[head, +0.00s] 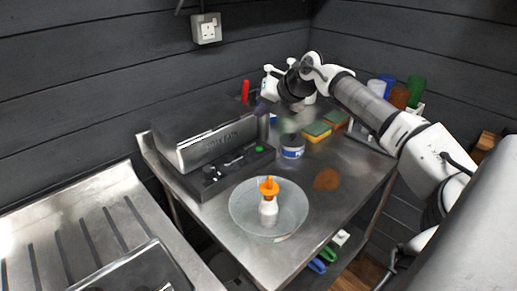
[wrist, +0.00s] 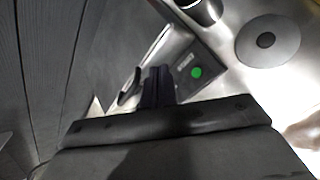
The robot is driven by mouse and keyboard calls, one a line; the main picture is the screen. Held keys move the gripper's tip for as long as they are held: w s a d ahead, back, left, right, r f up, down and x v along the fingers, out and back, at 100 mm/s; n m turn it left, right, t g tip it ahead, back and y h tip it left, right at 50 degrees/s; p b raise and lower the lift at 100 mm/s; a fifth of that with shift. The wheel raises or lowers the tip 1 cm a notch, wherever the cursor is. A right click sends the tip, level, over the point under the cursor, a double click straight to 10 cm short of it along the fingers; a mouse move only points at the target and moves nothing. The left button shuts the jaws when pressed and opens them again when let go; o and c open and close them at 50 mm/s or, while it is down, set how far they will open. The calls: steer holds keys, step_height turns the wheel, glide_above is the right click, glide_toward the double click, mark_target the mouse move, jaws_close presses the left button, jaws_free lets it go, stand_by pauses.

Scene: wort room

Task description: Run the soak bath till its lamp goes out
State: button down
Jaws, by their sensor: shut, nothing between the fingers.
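The soak bath (head: 215,130) is a grey metal box at the back left of the steel table. Its dark front ledge (head: 225,172) carries a black knob (head: 209,171) and, at the right end, a green round spot (head: 259,149). The green spot also shows bright in the wrist view (wrist: 197,72), beside a small label; I cannot tell whether it is a lamp or a button. My gripper (head: 263,106) is above the bath's right end, apart from the green spot. In the wrist view its dark fingers (wrist: 158,72) are together and empty, left of the green spot.
A blue-labelled jar (head: 292,150) and sponges (head: 317,129) are to the right. A brown patch (head: 327,179) lies on the table. Coloured cups (head: 415,88) stand behind my arm.

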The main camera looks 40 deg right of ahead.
steer(key=shift+w+f+b, duration=0.1)
steer(key=shift+f+b, duration=2.65)
steer(key=shift+f, duration=1.7)
steer(key=shift+f+b, duration=0.3)
steer(key=shift+f, duration=0.1)
steer(key=shift+f, duration=0.4)
steer(key=shift+r, duration=0.8)
steer(key=shift+r+p, duration=1.75)
steer(key=shift+r, duration=0.8)
